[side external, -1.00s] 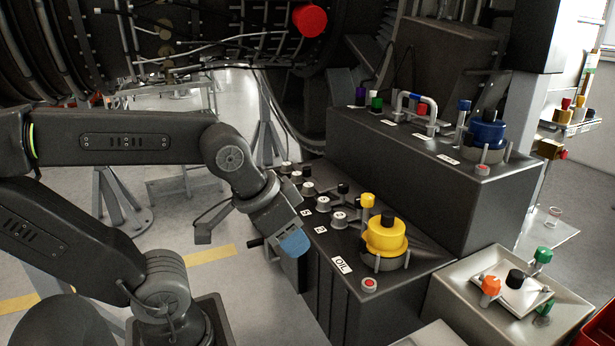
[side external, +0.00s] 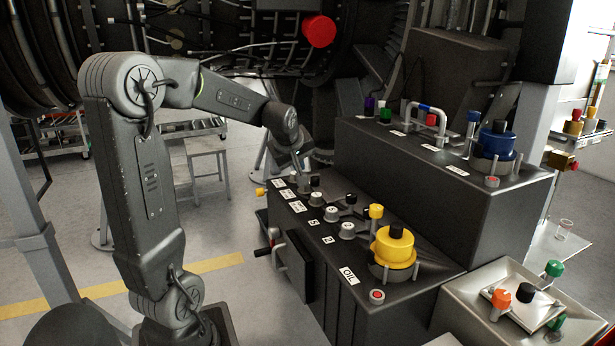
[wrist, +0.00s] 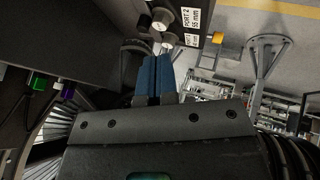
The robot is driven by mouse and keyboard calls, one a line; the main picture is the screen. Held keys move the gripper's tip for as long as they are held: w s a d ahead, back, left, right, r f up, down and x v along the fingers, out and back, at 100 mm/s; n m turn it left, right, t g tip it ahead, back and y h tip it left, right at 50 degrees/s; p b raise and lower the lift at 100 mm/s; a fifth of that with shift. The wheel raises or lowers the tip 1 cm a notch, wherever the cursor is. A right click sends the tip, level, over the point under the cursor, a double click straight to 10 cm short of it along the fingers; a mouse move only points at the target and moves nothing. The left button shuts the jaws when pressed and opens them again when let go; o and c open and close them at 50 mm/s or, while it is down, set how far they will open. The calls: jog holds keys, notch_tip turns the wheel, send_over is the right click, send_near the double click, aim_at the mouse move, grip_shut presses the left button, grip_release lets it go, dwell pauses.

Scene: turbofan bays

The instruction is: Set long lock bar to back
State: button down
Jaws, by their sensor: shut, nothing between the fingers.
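No part is clearly marked as the long lock bar, so I cannot tell for sure which one it is. A yellow-tipped piece (side external: 261,192) sticks out at the far left end of the dark lower console (side external: 325,250); it shows above the fingers in the wrist view (wrist: 217,38).
Port labels (wrist: 191,20) lie beside the knobs. A yellow OIL cap (side external: 394,245) stands at the console's near end. The raised step (side external: 440,185) behind carries a metal handle (side external: 428,118) and a blue cap (side external: 494,140). The floor left of the console is open.

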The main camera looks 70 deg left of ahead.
jog(key=a, duration=0.1)
jog(key=a+n, duration=0.1)
jog(key=a, duration=0.1)
jog(key=shift+s+a+f+n, duration=0.2)
jog(key=shift+a+f+n, duration=0.05)
jog(key=shift+f+n, duration=0.05)
jog(key=shift+f, duration=0.1)
send_over(304, 193)
jog(key=s, duration=0.3)
jog(key=f, duration=0.8)
jog(key=shift+w+d, duration=0.2)
jog(key=shift+d, duration=0.1)
jog(key=shift+w+a, duration=0.25)
jog(key=shift+w, duration=1)
jog(key=shift+w+a+r, duration=0.1)
jog(key=shift+w+a, duration=0.1)
jog(key=shift+w, duration=0.5)
